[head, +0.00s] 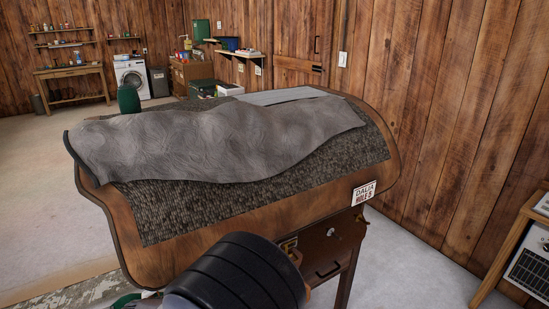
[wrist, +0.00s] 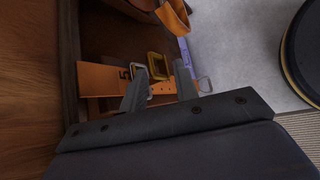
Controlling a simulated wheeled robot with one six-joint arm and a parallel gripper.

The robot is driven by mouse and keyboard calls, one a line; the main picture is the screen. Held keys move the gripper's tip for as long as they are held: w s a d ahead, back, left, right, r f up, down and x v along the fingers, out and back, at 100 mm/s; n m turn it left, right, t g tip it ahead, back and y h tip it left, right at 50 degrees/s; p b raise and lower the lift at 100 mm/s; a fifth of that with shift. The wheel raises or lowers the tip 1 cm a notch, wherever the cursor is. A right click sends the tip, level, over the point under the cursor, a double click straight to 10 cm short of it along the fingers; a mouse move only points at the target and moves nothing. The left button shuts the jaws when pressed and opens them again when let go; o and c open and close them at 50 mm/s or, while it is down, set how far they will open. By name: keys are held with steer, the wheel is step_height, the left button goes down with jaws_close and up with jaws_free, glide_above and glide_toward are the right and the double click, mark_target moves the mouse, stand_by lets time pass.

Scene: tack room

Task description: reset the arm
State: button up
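My gripper (wrist: 160,72) shows in the wrist view with its two grey fingers apart. An orange leather strap (wrist: 100,80) with a brass buckle (wrist: 157,66) lies just beyond and between the fingers. No grip on it shows, though I cannot tell if a finger touches it. In the head view my black arm link (head: 245,275) is at the bottom middle, in front of the wooden stand; the gripper itself is hidden there.
A wooden stand (head: 190,220) bears a dark woven pad (head: 165,205) and a rumpled grey cloth (head: 215,140). A drawer (head: 325,255) is under its right end. A wooden table (head: 525,225) stands at right. Open floor (head: 40,200) lies at left. A dark round object (wrist: 305,50) is right in the wrist view.

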steer(key=v, duration=0.7)
steer(key=b+x, duration=0.1)
steer(key=x, duration=1)
steer(key=shift+f, duration=0.3)
steer(key=shift+s+t+b, duration=0.1)
steer(key=shift+t+b, duration=0.2)
steer(key=shift+b, duration=0.4)
